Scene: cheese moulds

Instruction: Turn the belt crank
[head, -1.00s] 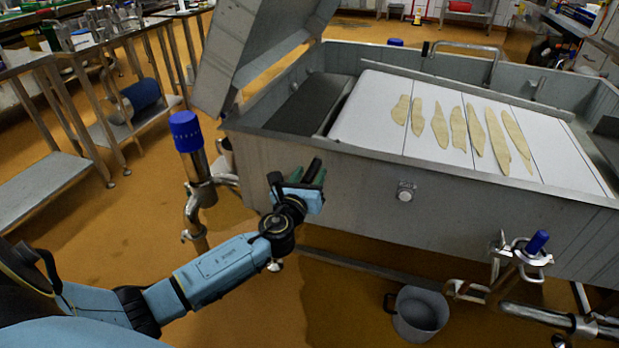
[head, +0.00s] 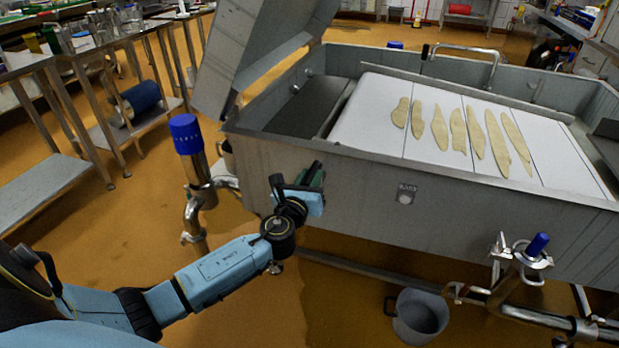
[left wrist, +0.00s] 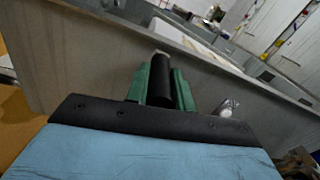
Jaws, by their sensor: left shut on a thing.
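My left gripper (head: 312,178) is beside the near wall of the grey metal vat, left of its middle. In the left wrist view its green fingers (left wrist: 162,88) are shut around a black cylindrical handle (left wrist: 160,80), apparently the belt crank's grip, with a pale tip pointing toward the vat. The crank's arm and its joint to the vat are hidden. The white belt (head: 385,105) lies in the vat with several long pale yellowish pieces (head: 458,130) on it. My right gripper is out of view.
A small metal fitting (head: 405,194) sits on the vat's near wall. A blue-capped pipe post (head: 186,135) stands left of my gripper. A grey bucket (head: 418,318) and a pipe valve (head: 535,245) stand at the lower right. Steel tables line the left.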

